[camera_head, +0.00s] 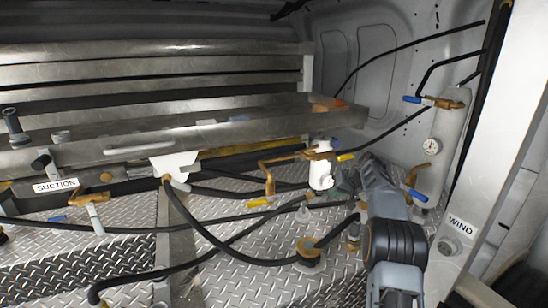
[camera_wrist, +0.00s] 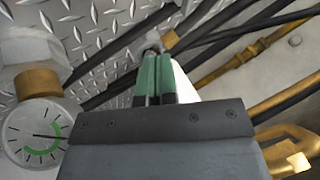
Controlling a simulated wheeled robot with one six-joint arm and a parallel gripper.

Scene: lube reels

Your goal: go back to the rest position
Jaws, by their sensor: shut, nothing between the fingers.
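My gripper (camera_wrist: 155,70) shows in the wrist view with its two green fingers side by side and nothing between them. Its fingertips point toward black hoses and a small grey fitting above the tread-plate floor. In the head view my arm (camera_head: 388,215) reaches in from the lower right, and the gripper end is small and partly hidden behind it. It is just right of a white cylinder (camera_head: 322,172) with brass pipework. In the wrist view a round gauge (camera_wrist: 36,132) is at the left and a brass fitting (camera_wrist: 292,155) at the lower right.
A metal shelf (camera_head: 190,125) spans the left and centre. Black hoses (camera_head: 240,257) cross the tread-plate floor (camera_head: 130,218). A white cylinder with a gauge (camera_head: 431,147) and blue-handled valves stands right of my arm. A white post labelled WIND (camera_head: 461,225) is at the far right.

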